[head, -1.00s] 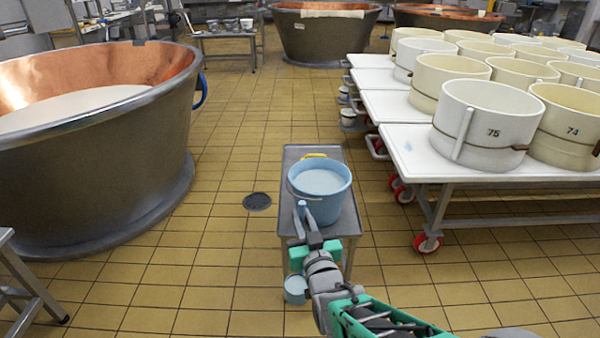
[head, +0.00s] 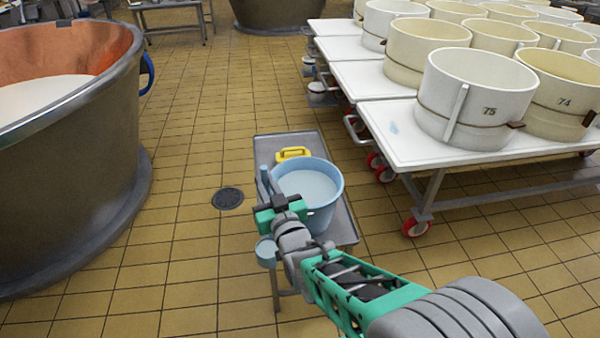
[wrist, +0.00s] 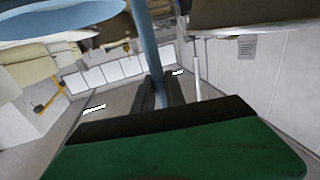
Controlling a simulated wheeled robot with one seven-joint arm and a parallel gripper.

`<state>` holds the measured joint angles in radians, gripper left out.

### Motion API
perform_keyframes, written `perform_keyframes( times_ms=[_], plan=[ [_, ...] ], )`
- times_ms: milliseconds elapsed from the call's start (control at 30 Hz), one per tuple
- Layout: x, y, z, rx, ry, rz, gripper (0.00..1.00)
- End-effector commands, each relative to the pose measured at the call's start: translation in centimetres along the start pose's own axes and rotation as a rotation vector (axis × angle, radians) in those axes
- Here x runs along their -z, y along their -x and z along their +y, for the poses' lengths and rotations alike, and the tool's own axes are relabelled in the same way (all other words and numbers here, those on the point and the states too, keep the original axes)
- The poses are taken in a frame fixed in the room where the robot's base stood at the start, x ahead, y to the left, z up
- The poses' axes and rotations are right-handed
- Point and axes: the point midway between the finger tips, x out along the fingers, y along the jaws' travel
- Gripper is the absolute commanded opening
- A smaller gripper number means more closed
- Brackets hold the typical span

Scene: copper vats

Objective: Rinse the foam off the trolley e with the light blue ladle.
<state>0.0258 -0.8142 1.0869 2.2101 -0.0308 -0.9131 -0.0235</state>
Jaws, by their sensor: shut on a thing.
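My gripper (head: 271,203) is shut on the light blue ladle (head: 267,252). The ladle's cup hangs below the jaws, beside the near left side of the small stand, and its handle rises above them. In the wrist view the handle (wrist: 148,45) runs down between the fingers. A light blue bucket (head: 326,208) of pale liquid stands just right of my gripper. The nearest white-topped trolley (head: 415,165) is at the right, with a small pale blue patch, perhaps foam (head: 393,128), near its left edge. No letter on it is readable.
The bucket's grey stand (head: 345,228) also holds a yellow object (head: 293,153). Cream tubs (head: 474,100) fill the trolleys at the right. A large copper vat (head: 75,190) stands at the left. Tiled floor is free between vat and stand, around a drain (head: 227,198).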

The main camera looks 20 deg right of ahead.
Motion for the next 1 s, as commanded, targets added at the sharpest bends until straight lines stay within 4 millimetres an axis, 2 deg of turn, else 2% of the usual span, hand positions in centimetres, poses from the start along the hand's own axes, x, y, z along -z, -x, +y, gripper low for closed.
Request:
perform_keyframes(
  times_ms=[467,567,667,1000],
  plan=[
    [0.2,0.0,-0.6,0.011,0.001,0.002,0.00],
    [0.8,0.0,-0.5,0.010,0.001,0.003,0.00],
    [2.5,0.0,-0.5,0.009,0.001,0.003,0.00],
    [10.5,-0.1,-0.4,0.008,0.001,0.004,0.00]
  ],
)
